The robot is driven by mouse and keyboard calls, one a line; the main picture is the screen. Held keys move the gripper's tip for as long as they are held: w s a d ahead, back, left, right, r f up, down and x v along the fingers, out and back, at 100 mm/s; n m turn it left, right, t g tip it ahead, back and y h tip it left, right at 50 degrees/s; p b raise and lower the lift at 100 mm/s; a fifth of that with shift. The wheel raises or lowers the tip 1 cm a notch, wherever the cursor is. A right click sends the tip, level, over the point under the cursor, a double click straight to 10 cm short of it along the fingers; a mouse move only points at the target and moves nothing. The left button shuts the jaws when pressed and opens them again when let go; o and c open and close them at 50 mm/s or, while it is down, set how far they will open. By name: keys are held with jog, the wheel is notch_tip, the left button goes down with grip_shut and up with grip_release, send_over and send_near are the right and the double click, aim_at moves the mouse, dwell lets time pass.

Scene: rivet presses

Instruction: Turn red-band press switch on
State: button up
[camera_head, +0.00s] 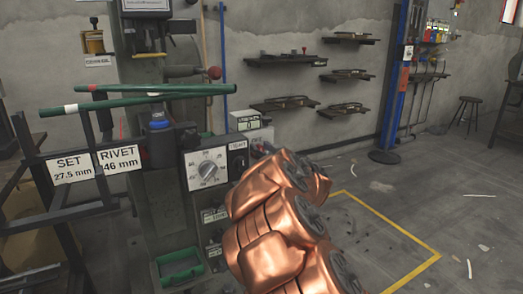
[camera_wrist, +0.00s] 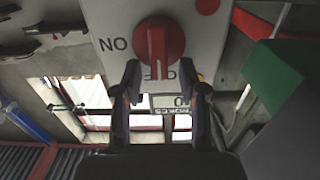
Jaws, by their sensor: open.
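The red rotary switch knob (camera_wrist: 158,45) sits on a pale panel (camera_wrist: 105,12) at the top of the wrist view. Its grip bar points up and down in the picture. Upside-down "ON" lettering is beside it on the left; lettering below it is partly hidden. My gripper (camera_wrist: 160,76) is open, its two fingertips on either side of the knob's lower end; contact cannot be told. In the head view, the press (camera_head: 165,205) has a white dial (camera_head: 208,171) and a counter (camera_head: 248,122). My copper arm hides most of my gripper and the red knob there.
Green bars (camera_head: 165,91) with coloured bands cross in front of the press. A red-ball lever (camera_head: 214,73) sticks out above. A sign rack (camera_head: 72,169) stands left. A blue post (camera_head: 385,155) stands right; floor with yellow lines is open beyond my arm.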

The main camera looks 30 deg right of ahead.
grip_shut()
